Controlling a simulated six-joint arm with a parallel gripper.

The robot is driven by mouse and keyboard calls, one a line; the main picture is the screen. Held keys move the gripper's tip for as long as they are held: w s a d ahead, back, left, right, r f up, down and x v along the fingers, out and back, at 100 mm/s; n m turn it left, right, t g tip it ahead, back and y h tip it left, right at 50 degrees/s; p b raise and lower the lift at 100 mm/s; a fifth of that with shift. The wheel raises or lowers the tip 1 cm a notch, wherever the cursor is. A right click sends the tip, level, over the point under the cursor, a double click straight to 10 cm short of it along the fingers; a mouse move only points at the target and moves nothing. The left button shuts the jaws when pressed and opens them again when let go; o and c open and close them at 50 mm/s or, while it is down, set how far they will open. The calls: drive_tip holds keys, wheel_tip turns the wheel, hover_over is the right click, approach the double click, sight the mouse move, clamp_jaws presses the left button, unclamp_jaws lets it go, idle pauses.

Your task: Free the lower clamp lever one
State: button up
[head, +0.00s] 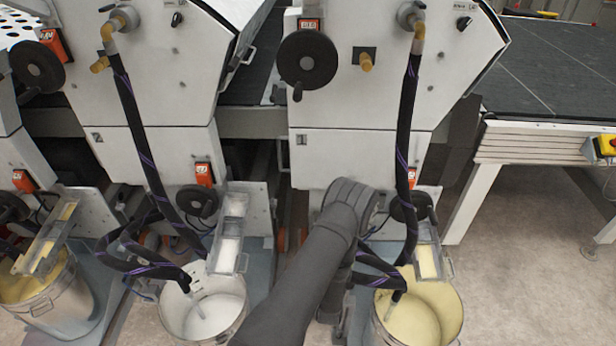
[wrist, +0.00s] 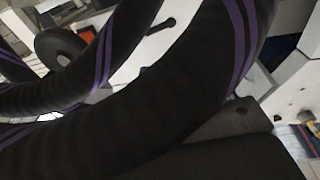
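A small black lever (wrist: 161,26) sits on a white machine panel at the top of the wrist view. I cannot tell whether it is lower clamp lever one. No clamp lever can be made out in the head view. In that view my arm reaches up to the right-hand machine, and its end is hidden behind the arm's own links and the hoses. No gripper fingers can be made out in either view, so what the gripper holds is not shown.
A thick black hose with purple stripes (wrist: 130,105) fills much of the wrist view, close to the camera. In the head view, hoses (head: 405,160) hang beside my arm into a bucket of yellowish liquid (head: 455,315). A black handwheel (head: 307,60) juts out above.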

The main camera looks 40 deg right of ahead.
drive_tip(key=w+d+r+y, duration=0.1)
drive_tip(key=r, duration=0.1)
drive_tip(key=w+d+r+n+g+y, duration=0.1)
drive_tip(key=w+d+r, duration=0.1)
drive_tip(key=w+d+r+y, duration=0.1)
drive_tip(key=w+d+r, duration=0.1)
drive_tip(key=shift+w+d+r+n+g+y, duration=0.2)
drive_tip(key=shift+r+n+g+y, duration=0.1)
drive_tip(key=shift+g, duration=0.1)
clamp_jaws()
wheel_tip(320, 180, up, 8)
drive_tip(key=w+g+y, duration=0.1)
drive_tip(key=g+y, duration=0.1)
drive_tip(key=g, duration=0.1)
drive_tip(key=shift+d+n, duration=0.25)
drive_tip(key=shift+n, duration=0.15)
drive_tip(key=shift+w+d+f, duration=0.1)
drive_tip(key=shift+w+f, duration=0.1)
drive_tip(key=w+d+f, duration=0.5)
drive_tip(key=d+f, duration=0.2)
drive_tip(key=f, duration=0.2)
drive_tip(key=shift+d, duration=0.25)
